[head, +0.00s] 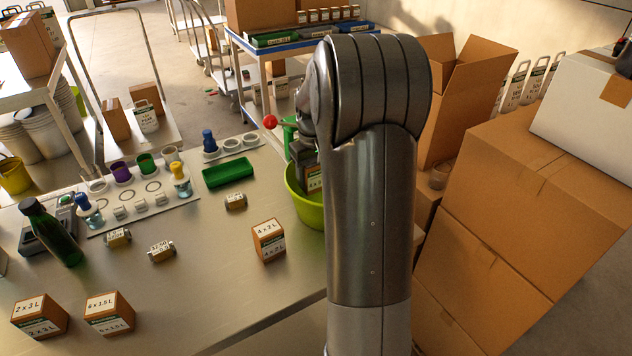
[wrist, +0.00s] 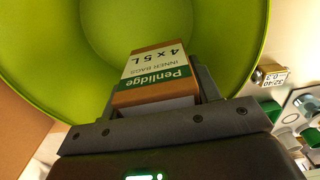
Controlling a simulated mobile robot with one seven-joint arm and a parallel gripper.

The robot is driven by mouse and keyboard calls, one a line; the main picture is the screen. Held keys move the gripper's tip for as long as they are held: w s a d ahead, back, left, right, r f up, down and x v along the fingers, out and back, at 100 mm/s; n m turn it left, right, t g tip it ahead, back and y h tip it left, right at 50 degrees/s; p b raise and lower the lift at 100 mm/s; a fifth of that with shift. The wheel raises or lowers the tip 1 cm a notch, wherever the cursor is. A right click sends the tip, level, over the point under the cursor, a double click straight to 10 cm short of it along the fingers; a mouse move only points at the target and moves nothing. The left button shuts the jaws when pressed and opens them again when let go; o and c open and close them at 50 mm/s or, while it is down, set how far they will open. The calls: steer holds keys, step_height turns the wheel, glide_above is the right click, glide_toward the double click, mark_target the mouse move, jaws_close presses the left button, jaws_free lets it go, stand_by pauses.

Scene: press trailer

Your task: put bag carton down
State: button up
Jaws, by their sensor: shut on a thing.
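The bag carton (wrist: 158,72), a small brown box with a white and green label reading "Penlidge INNER BAGS 4 x 5 L", is between the fingers of my gripper (wrist: 157,95) in the wrist view. The gripper is shut on it. A lime-green bucket (wrist: 40,45) opens around and behind the carton there. In the head view, part of the carton (head: 314,179) shows at the bucket (head: 308,212), just left of my arm. My arm hides the bucket's right side. I cannot tell whether the carton touches the bucket's inside.
Similar cartons marked 4 x 2 L (head: 268,241), 6 x 1.5 L (head: 109,312) and 2 x 3 L (head: 39,316) stand on the metal table (head: 205,300). A green tray (head: 228,176) and a dark green bottle (head: 52,232) are also there. Large cardboard boxes (head: 545,205) crowd the right.

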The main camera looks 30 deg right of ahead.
mark_target(314, 189)
steer(key=shift+f, duration=2.2)
steer(key=shift+f, duration=0.55)
steer(key=o, duration=0.8)
